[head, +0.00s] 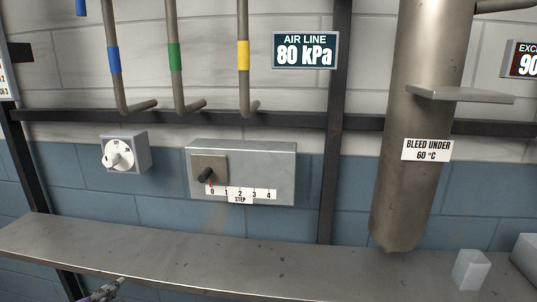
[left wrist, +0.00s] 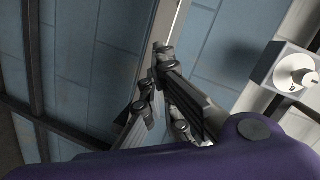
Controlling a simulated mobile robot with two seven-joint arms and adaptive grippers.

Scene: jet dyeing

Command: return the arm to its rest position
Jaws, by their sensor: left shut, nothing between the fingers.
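My left gripper (head: 112,286) shows only in part at the bottom left of the head view, low in front of the metal shelf. In the left wrist view my left gripper (left wrist: 152,82) fills the middle. Its dark fingers are closed with nothing between them, and it touches no control that I can see. My right gripper is not in either view.
A metal shelf (head: 190,262) runs across the front. Above it are a white rotary knob (head: 120,158), also in the left wrist view (left wrist: 292,72), and a step lever box (head: 262,165). A steel column (head: 408,195) and a pale block (head: 470,270) are at right.

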